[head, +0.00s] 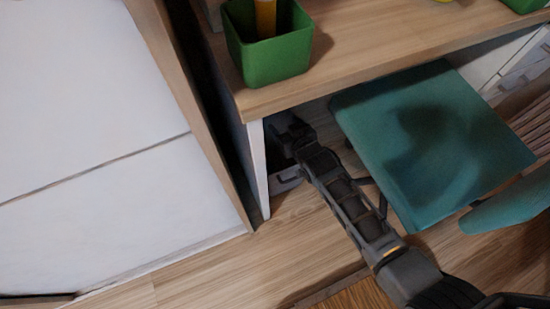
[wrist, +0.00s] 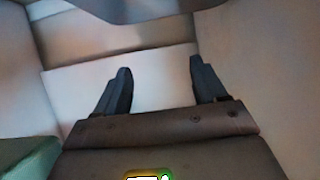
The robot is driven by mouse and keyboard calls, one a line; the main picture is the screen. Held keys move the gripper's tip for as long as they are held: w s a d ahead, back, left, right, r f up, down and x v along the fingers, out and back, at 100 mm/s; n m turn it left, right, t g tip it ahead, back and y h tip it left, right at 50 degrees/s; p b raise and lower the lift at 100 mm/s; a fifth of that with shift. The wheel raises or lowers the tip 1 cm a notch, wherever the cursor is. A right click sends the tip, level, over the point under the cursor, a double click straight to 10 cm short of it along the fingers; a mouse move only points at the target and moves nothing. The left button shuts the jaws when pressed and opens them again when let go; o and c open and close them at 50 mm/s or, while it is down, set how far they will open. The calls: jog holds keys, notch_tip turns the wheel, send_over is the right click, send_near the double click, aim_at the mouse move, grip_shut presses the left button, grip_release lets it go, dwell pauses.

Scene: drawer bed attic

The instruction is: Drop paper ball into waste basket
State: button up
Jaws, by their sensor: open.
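My gripper (wrist: 158,80) is open, with its two fingers apart and nothing between them in the wrist view. In the head view my arm reaches under the wooden desk, and its end is in the shadow beside the desk's white side panel. The fingertips cannot be made out there. No paper ball shows in either view. No waste basket can be made out for sure. A green square container (head: 266,45) stands on the desk top with a yellow-orange object in it; I cannot tell that it is a basket.
A teal chair (head: 430,140) stands close to the right of my arm. The desk top (head: 370,50) overhangs my arm's end, with its white side panel (head: 257,165) to the left. A white bed (head: 90,120) with a wooden side board fills the left. Wooden floor (head: 290,245) is clear in front.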

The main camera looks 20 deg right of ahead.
jog(key=p+v, duration=0.2)
jog(key=v, duration=0.5)
jog(key=shift+s, duration=0.25)
jog(key=shift+r, duration=0.1)
